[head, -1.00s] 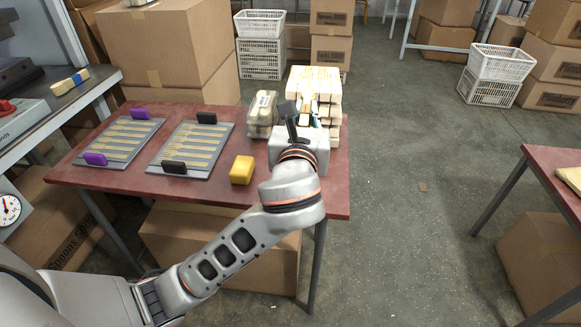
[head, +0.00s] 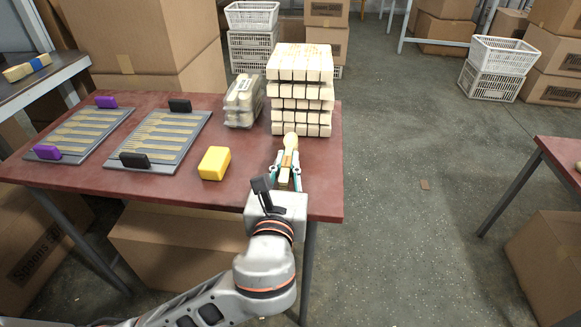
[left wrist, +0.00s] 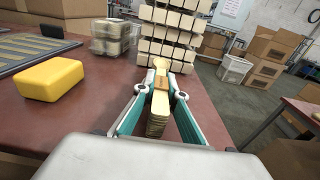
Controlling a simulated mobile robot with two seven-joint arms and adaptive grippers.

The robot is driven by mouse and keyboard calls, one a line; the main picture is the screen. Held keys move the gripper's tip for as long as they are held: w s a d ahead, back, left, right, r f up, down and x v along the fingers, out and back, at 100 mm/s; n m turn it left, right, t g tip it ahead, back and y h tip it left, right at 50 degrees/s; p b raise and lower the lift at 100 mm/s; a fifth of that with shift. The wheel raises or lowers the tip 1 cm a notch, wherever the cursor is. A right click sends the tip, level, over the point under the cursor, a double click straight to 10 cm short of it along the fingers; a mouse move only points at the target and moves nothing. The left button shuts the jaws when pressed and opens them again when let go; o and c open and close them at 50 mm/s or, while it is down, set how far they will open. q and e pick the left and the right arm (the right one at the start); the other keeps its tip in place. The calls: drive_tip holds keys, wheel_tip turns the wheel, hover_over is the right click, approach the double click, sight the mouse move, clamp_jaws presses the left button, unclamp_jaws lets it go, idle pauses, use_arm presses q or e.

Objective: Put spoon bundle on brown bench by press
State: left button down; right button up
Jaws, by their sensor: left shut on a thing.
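My left gripper (head: 284,178) is shut on a spoon bundle (head: 290,146), pale wooden spoons with a brown band. The left wrist view shows the bundle (left wrist: 160,100) between the teal-lined fingers, round ends pointing away from me. It is over the right part of a reddish-brown table (head: 240,203), in front of a tall stack of spoon bundles (head: 300,90). I cannot tell whether it touches the tabletop. A second reddish-brown table (head: 562,155) stands at the right edge. I cannot make out a press. My right gripper is not in view.
A yellow block (head: 214,163), two grey trays of spoons (head: 160,141) and a wrapped pack (head: 243,100) are on the table. Open floor (head: 420,230) lies between the tables.

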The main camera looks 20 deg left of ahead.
use_arm(q)
drive_tip(key=shift+f, duration=0.65)
drive_tip(key=shift+r, duration=0.3)
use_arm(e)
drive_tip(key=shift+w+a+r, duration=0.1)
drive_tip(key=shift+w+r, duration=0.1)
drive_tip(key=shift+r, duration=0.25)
use_arm(q)
drive_tip(key=c, duration=2.1)
unclamp_jaws()
drive_tip(key=shift+f, duration=0.1)
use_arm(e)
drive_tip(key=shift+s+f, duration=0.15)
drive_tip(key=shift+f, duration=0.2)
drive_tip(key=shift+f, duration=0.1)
